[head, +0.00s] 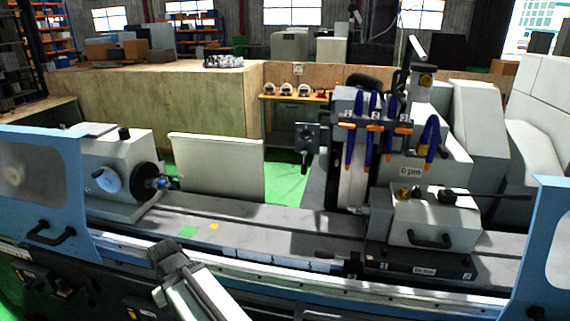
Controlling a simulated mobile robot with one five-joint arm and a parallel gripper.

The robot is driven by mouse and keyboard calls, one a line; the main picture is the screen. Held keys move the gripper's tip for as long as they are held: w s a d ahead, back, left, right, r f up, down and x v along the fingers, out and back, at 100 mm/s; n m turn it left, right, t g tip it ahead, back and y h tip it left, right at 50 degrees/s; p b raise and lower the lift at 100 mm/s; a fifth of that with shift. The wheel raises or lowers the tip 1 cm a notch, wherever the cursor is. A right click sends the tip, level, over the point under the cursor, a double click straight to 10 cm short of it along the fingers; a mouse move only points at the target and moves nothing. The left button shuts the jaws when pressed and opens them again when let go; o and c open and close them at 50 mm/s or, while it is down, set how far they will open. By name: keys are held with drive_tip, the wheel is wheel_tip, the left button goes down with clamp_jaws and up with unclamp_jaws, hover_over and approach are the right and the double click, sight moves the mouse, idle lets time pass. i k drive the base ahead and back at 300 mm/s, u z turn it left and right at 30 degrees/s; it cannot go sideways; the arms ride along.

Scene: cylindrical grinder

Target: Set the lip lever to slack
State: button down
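I cannot tell for sure which part is the lip lever. A long dark lever (488,194) points right, roughly level, from the top of the white tailstock block (435,222) on the right of the grinder bed. No label on this lever is readable. My white arm rises from the bottom edge, left of centre, and ends in a dark part, my gripper (168,253) as far as I can tell. It is in front of the machine, well to the left of the tailstock and apart from the lever. Its fingers cannot be made out.
The white headstock (115,170) stands on the left of the bed. Blue guards (40,180) and (545,250) flank the open front. Blue coolant nozzles (370,115) hang around the grinding wheel (352,185). The middle of the bed (260,217) is mostly clear.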

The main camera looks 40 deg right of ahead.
sight(304, 169)
drive_tip(key=i, duration=0.9)
drive_tip(key=z, duration=0.05)
